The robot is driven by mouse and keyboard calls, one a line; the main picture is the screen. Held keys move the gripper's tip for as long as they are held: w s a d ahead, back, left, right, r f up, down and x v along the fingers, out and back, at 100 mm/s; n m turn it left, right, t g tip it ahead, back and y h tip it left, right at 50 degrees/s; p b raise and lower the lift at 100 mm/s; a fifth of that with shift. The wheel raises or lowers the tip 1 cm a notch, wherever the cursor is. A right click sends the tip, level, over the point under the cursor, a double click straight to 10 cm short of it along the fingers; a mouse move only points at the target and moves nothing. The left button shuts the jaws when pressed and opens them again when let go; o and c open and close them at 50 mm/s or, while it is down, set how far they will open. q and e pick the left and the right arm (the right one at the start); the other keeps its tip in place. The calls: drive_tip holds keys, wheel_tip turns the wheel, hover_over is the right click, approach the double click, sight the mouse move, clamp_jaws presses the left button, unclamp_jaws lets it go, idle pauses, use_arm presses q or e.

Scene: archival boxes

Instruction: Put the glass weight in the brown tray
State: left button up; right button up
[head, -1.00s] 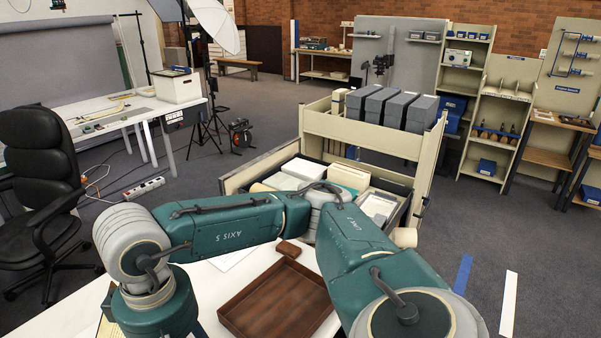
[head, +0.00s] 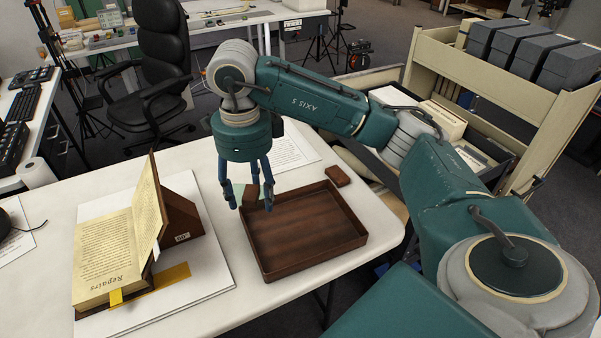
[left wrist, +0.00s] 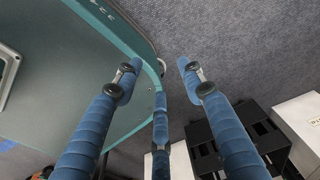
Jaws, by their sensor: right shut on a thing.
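The brown tray (head: 310,238) lies on the white table in the head view and looks empty. My right gripper (head: 250,200) points down at the tray's back left corner, its fingers around a small pale green, glassy piece (head: 251,192), which looks like the glass weight. The fingers hide much of it, and I cannot tell its height above the table. My left gripper (left wrist: 158,78) shows only in the left wrist view, with its fingers spread and nothing between them.
An open book (head: 120,245) on a stand lies left of the tray. A small brown block (head: 338,176) sits behind the tray's back right corner. A printed sheet (head: 290,150) lies behind. A cart with grey boxes (head: 545,60) stands back right. Bare table lies in front of the tray.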

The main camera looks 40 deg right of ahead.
drive_tip(key=w+d+f+m+b, duration=0.2)
drive_tip(key=d+m, duration=0.1)
drive_tip(key=m, duration=1)
hover_over(269, 243)
wheel_tip(269, 243, down, 15)
drive_tip(key=shift+r+b, duration=0.1)
drive_tip(key=shift+b, duration=0.3)
wheel_tip(269, 243, down, 5)
drive_tip(key=shift+f, duration=0.15)
use_arm(q)
drive_tip(key=f, duration=0.1)
drive_tip(key=s+f, duration=0.1)
drive_tip(key=f, duration=0.1)
drive_tip(key=shift+s+d+f, duration=0.1)
drive_tip(key=shift+s+d, duration=0.15)
drive_tip(key=shift+s, duration=0.1)
use_arm(e)
drive_tip(key=shift+n, duration=0.3)
